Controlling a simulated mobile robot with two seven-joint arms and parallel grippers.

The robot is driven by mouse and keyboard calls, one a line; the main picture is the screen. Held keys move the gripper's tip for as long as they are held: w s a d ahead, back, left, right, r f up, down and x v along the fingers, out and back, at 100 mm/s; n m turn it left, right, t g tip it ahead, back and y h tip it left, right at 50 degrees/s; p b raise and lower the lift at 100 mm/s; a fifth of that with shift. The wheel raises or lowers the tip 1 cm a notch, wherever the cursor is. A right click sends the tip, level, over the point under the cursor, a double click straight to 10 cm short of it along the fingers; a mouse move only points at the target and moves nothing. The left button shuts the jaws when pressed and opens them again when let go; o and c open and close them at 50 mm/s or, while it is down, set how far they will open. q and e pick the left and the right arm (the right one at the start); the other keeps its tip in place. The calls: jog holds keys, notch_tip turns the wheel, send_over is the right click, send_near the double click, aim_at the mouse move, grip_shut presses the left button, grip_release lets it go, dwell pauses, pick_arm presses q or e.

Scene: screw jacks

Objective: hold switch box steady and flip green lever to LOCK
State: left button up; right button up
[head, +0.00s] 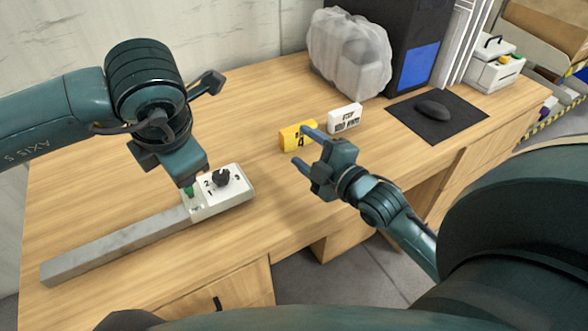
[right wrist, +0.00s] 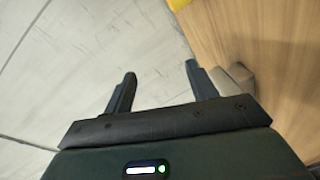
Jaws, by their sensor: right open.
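The white switch box (head: 233,197) sits on the wooden desk at left centre in the head view. It carries a black rotary knob (head: 221,178) with printed numbers around it. The green lever (head: 189,191) shows as a small green bit at the box's left end, mostly hidden by my left gripper (head: 190,180). That gripper points down over this end; its fingers are too hidden to tell whether they are open or touching anything. My right gripper (head: 303,147) is open and empty, right of the box and apart from it. Its two fingers (right wrist: 160,75) show in the right wrist view.
A grey bar (head: 115,245) runs left from the box. A yellow block (head: 292,138) and a white lettered block (head: 345,119) are near my right gripper. A bagged object (head: 350,55), a dark computer case (head: 400,30) and a mouse (head: 432,110) on a black mat (head: 455,125) stand behind.

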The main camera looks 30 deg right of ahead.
jog(key=s+a+r+n+g+y, duration=0.15)
jog(key=r+n+g+y, duration=0.25)
jog(key=n+y, duration=0.85)
jog(key=a+r+n+g+y, duration=0.2)
jog(key=r+n+g+y, duration=0.3)
jog(key=n, duration=1.5)
jog(key=n+g+h, duration=0.1)
jog(key=n+h, duration=0.1)
jog(key=h, duration=0.1)
send_near(232, 182)
jog(key=d+r, duration=0.1)
jog(key=s+d+r, duration=0.1)
jog(key=shift+s+d, duration=0.2)
jog(key=shift+d, duration=0.1)
jog(key=shift+w+a+f, duration=0.1)
jog(key=shift+w+a, duration=0.05)
jog(key=shift+a, duration=0.05)
jog(key=shift+m, duration=0.25)
jog(key=x, duration=1.2)
jog(key=shift+w+a+f, duration=0.1)
jog(key=shift+w+a, duration=0.05)
jog(key=shift+a, duration=0.05)
grip_shut()
